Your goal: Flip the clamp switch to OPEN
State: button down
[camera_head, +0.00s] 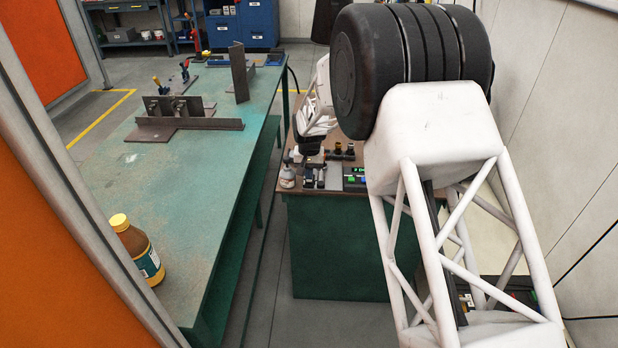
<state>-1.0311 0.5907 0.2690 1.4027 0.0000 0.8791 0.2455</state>
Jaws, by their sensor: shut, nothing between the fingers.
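My gripper (298,157) is small and partly hidden below the dark wrist of my arm, over the left part of the small bench. It appears empty, with its fingers shut. Just below it on the bench top stand small dark and light devices (314,178) and a rounded pale item (287,178). A dark control box (355,178) with green lit parts sits to the right, partly behind my arm. I cannot tell which of these carries the clamp switch, nor its position. Whether my gripper touches anything is too small to tell.
The small bench (335,245) has a green front. Left of it is a long green table (185,215) with a steel fixture (185,123) and a yellow-capped bottle (137,250). Dark fittings with yellow tops (341,151) stand on the bench near my arm.

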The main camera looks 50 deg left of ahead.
jog(key=shift+f, duration=0.8)
dwell(0.8)
jog(key=shift+r, duration=3.5)
jog(key=shift+d, duration=0.1)
